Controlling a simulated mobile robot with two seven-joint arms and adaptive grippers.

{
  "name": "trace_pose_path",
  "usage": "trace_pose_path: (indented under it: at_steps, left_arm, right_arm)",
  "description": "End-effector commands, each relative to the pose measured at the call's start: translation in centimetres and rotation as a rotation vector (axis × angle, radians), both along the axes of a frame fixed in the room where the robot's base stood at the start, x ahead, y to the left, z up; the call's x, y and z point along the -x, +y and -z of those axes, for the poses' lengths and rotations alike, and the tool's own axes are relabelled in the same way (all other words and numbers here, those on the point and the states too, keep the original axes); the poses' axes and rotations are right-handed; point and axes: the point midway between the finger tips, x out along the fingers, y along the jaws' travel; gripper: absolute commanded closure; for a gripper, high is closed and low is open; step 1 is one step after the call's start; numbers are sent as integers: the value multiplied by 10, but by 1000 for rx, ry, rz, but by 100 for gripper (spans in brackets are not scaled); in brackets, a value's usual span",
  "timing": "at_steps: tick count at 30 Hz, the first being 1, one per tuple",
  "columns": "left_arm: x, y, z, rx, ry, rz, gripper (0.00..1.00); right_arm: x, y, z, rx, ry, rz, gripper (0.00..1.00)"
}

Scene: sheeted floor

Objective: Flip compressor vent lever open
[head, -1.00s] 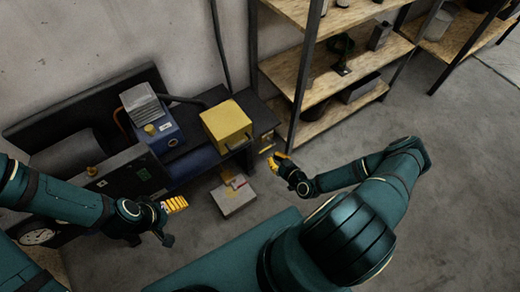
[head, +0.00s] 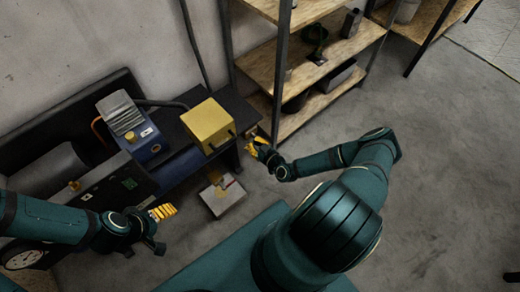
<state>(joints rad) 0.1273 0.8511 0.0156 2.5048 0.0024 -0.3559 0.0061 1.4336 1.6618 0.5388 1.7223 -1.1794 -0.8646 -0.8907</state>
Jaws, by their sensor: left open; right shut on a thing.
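The compressor has a blue body with a grey finned head (head: 124,112), a dark tank and a yellow box (head: 208,125) on its black top, along the wall. My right gripper (head: 257,145) has its yellow fingertips at the right end of this unit, beside the shelf post. It is shut on a small part there, which I take for the vent lever; the fingers hide most of it, so its angle cannot be told. My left gripper (head: 163,212) is open and empty, in front of the dark panel at the lower left.
A pale box (head: 222,195) with red and yellow marks on top lies on the floor between my grippers. A wooden shelf rack (head: 300,110) stands close behind my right gripper.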

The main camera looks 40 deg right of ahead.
Motion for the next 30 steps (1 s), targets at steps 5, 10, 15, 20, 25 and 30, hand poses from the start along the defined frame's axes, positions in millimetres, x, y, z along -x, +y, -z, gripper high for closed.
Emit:
trace_pose_path:
  at_steps: [5,10,15,20,25,30]
  left_arm:
    - [2,0,6,0,4,3,18]
    - [4,-1,16,2,10,7,18]
    - [5,-1,20,2,12,10,18]
    - [6,-1,21,3,13,10,18]
    - [6,-1,21,3,13,10,18]
    - [6,-1,21,3,13,10,18]
  right_arm:
    - [-35,3,10,-1,-2,-1,100]
    - [-41,0,33,-1,2,3,100]
    - [-41,-2,47,-1,1,1,100]
    - [-41,-2,50,-2,0,0,100]
    - [-41,-2,50,-1,0,0,100]
    - [-41,-2,50,1,0,0,100]
